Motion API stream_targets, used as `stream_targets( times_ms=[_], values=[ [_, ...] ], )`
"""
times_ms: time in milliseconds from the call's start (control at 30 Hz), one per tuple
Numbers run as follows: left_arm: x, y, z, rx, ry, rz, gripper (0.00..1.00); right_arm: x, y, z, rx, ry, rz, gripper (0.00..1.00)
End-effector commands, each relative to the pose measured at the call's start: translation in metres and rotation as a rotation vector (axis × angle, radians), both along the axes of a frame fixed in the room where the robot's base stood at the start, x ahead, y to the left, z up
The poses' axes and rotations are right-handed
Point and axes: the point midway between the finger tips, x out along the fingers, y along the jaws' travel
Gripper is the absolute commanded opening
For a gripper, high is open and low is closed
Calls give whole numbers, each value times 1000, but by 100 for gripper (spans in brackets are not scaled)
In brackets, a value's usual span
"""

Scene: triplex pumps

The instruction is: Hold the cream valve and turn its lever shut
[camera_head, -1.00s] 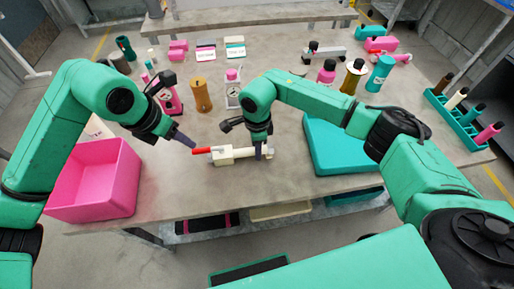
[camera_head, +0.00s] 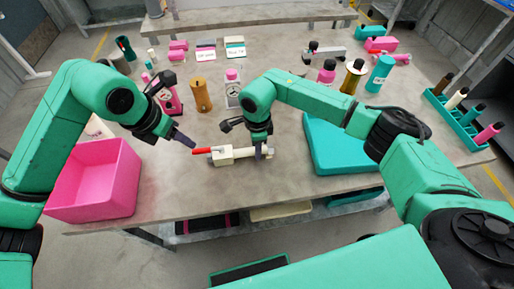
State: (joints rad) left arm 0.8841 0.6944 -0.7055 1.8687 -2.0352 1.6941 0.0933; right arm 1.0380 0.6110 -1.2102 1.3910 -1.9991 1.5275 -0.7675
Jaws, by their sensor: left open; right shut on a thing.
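The cream valve (camera_head: 244,153) lies on the table near its front edge, with its body running left to right. Its red lever (camera_head: 203,150) points left, in line with the valve body. My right gripper (camera_head: 262,152) comes down from above and is shut on the right part of the cream valve. My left gripper (camera_head: 188,142) is open just left of the red lever's tip, its fingers pointing down and right. Whether its fingers touch the lever I cannot tell.
A pink bin (camera_head: 95,180) stands at the front left and a teal tray (camera_head: 345,145) lies right of the valve. An ochre cylinder (camera_head: 201,95) and a white-framed gauge (camera_head: 233,90) stand behind. A teal rack (camera_head: 458,118) holds several bottles at the right edge.

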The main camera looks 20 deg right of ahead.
Motion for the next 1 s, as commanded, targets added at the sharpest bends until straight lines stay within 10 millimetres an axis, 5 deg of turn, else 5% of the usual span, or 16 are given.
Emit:
stream_targets(
  times_ms=[300, 700, 867, 1000],
  values=[
    [0, 1, 1, 4, -2, -42, 52, 0, 0, 1, 2, -1, 0, 0],
    [8, 24, 18, 30, -168, -826, 52, 0, 0, 1, 2, -1, 0, 0],
    [9, 24, 17, 30, -205, -928, 52, 0, 0, 1, 2, -1, 0, 0],
    [12, 14, -4, 27, -202, -931, 52, 0, 1, 1, 2, -1, 0, 0]
  ],
)
